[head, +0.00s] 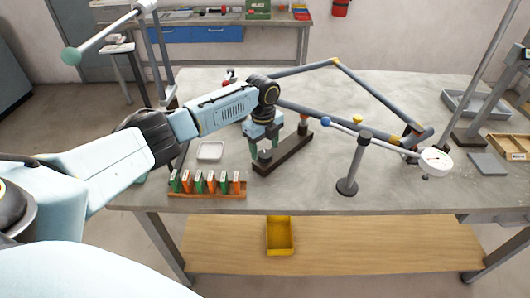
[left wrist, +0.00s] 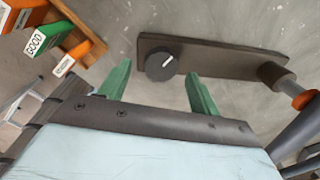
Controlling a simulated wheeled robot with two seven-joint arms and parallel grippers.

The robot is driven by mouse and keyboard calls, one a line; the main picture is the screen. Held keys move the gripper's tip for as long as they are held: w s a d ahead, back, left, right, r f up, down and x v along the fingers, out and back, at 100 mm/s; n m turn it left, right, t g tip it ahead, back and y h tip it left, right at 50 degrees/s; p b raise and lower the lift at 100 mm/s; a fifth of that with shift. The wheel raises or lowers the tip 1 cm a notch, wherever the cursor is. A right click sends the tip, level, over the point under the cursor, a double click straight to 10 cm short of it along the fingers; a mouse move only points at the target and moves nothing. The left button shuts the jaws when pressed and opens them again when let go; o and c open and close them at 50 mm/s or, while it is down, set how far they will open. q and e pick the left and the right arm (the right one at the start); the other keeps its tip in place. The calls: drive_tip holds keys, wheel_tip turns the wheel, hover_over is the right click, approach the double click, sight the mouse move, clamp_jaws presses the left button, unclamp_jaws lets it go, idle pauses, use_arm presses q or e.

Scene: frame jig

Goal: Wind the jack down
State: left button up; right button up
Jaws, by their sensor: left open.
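The jack is a dark bar base (head: 290,152) lying on the bench, with a short post topped by an orange collar (head: 303,118) at its far end. In the left wrist view the base (left wrist: 215,57) carries a round dark knob (left wrist: 161,66) with a white mark on its top. The post with its orange collar (left wrist: 303,100) stands at the right there. My left gripper (head: 264,150) is open over the near end of the base. In the left wrist view its green fingers (left wrist: 158,72) appear on either side of the knob, with gaps. The knob is hidden in the head view. My right gripper is not in view.
A grey tube frame (head: 300,69) with orange joints extends behind and right of the jack. A rack of green and orange tags (head: 207,192) and a white dish (head: 210,150) lie left.

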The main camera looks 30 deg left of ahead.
sight(264, 156)
use_arm(q)
drive_tip(key=shift+f, duration=1.25)
drive_tip(key=c, duration=1)
